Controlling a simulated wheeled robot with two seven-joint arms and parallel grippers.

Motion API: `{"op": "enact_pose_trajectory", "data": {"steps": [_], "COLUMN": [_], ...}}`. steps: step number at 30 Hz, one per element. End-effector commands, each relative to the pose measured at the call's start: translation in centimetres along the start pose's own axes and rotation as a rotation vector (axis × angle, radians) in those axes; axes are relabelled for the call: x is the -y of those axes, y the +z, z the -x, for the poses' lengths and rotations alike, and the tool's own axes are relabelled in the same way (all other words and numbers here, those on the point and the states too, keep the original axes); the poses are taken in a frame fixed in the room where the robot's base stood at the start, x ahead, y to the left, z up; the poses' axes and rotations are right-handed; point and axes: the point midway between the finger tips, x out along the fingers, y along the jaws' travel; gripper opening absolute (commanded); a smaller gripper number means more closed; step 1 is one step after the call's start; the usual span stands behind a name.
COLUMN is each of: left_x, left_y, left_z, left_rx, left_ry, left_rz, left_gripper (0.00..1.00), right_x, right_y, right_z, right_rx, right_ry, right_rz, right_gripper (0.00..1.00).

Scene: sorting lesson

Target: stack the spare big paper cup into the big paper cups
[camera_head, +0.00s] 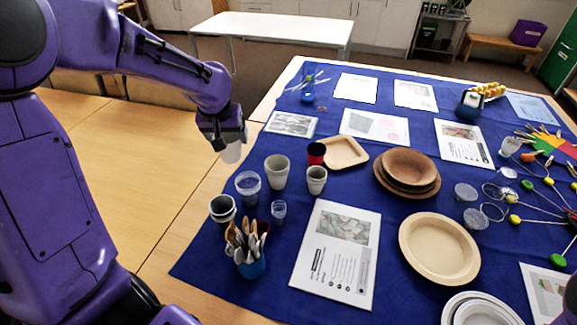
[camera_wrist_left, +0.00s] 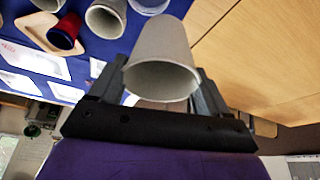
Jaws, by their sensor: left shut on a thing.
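My left gripper (camera_head: 224,140) is shut on a pale paper cup, the spare big paper cup (camera_head: 231,153), and holds it in the air near the table's left edge. In the left wrist view the held cup (camera_wrist_left: 163,45) sits between both fingers (camera_wrist_left: 160,82), with its open mouth facing the camera. The big paper cups (camera_head: 277,168) stand upright on the blue cloth, right of and apart from the held cup. They also show in the left wrist view (camera_wrist_left: 105,18). Whether several are nested there is hard to tell. My right gripper is out of view.
A red cup (camera_head: 316,152) and a smaller paper cup (camera_head: 316,182) stand right of the big cups. Clear plastic cups (camera_head: 248,184), a dark-rimmed cup (camera_head: 222,208) and a cutlery holder (camera_head: 252,266) stand nearer. A printed sheet (camera_head: 337,252) lies flat on the blue cloth.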

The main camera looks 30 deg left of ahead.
Motion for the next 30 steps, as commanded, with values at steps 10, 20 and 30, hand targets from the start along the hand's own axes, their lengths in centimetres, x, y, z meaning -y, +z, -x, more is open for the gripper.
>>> {"op": "enact_pose_trajectory", "data": {"steps": [10, 20, 30], "left_x": [-5.1, -10.6, -11.7], "left_y": [-2.2, -3.3, -2.2], "left_z": [-3.9, -10.6, -14.9], "left_rx": [0.003, 0.002, 0.001], "left_ry": [-0.004, -0.001, -0.001], "left_rz": [0.0, 0.0, -0.001], "left_gripper": [0.49, 0.49, 0.49], "right_x": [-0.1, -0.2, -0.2], "right_y": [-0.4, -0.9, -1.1], "right_z": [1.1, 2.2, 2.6], "right_rx": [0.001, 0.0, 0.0], "right_ry": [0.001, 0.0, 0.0], "right_rz": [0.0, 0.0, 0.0], "right_gripper": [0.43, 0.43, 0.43]}}
